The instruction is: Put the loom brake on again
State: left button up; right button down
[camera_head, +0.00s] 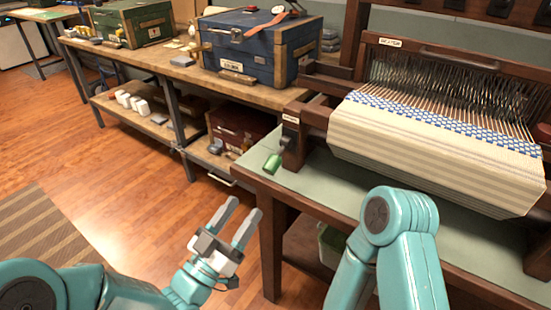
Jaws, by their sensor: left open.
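A loom (430,150) with cream and blue patterned cloth stands on a green-topped table (335,183) at the right. At its left front corner is a small green handle (272,163) on a dark lever, beside the loom's wooden post (292,140); it looks like the brake. My left gripper (242,218) is open and empty, below and to the left of the green handle, in front of the table's edge and apart from it. My right arm (400,230) shows at the bottom right, but its gripper is not in view.
A wooden bench (255,92) runs along the back left with a blue chest (262,50) and a green chest (133,22) on it. Its lower shelf holds a dark red box (240,125) and white items (130,101).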

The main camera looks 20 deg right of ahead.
aim_at(273, 163)
pick_arm(q)
jog(key=x, duration=1.3)
jog(key=shift+w+p, duration=0.15)
jog(key=shift+p, duration=0.2)
jog(key=shift+c, duration=0.3)
grip_shut()
